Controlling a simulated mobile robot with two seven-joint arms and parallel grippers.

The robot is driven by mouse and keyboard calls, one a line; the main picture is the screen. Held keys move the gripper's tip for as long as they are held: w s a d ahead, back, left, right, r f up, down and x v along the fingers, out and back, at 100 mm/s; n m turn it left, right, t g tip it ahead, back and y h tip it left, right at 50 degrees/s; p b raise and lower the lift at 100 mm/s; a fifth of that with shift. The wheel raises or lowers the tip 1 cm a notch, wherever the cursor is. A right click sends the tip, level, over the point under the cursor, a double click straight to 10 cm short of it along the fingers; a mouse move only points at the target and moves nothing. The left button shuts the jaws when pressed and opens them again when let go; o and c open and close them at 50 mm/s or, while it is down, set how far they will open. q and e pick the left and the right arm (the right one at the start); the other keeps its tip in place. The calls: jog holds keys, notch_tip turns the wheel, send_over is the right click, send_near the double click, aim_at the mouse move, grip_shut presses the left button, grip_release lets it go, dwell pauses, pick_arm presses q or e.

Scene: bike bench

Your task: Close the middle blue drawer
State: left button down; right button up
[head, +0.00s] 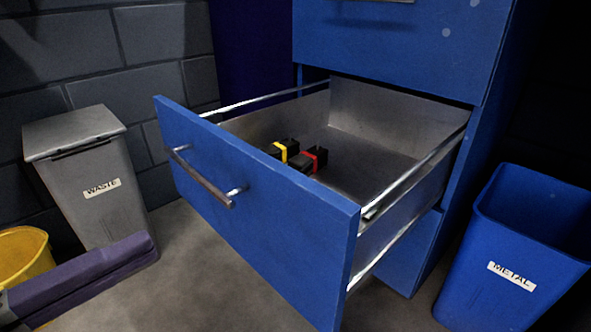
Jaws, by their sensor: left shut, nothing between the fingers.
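The middle blue drawer (250,215) is pulled far out of the blue cabinet (400,45). Its front has a metal bar handle (200,178), and metal rails show along both sides. Inside lie two small black items, one with a yellow band (285,150) and one with a red band (314,158). My left gripper (150,252) comes in at the lower left with long purple fingers. It is shut and empty, to the left of the drawer front and apart from it in the picture. My right gripper is not in view.
A grey bin labelled WASTE (85,160) stands by the brick wall at left, behind my left gripper. A yellow bin (25,252) is at the left edge. A blue bin labelled METAL (520,250) stands right of the cabinet. Floor below the drawer front is clear.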

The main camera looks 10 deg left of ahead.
aim_at(276, 177)
pick_arm(q)
jog(key=b+x, duration=0.2)
jog(key=x, duration=1.1)
jog(key=shift+w+d+r, duration=0.1)
jog(key=shift+w+d, duration=0.1)
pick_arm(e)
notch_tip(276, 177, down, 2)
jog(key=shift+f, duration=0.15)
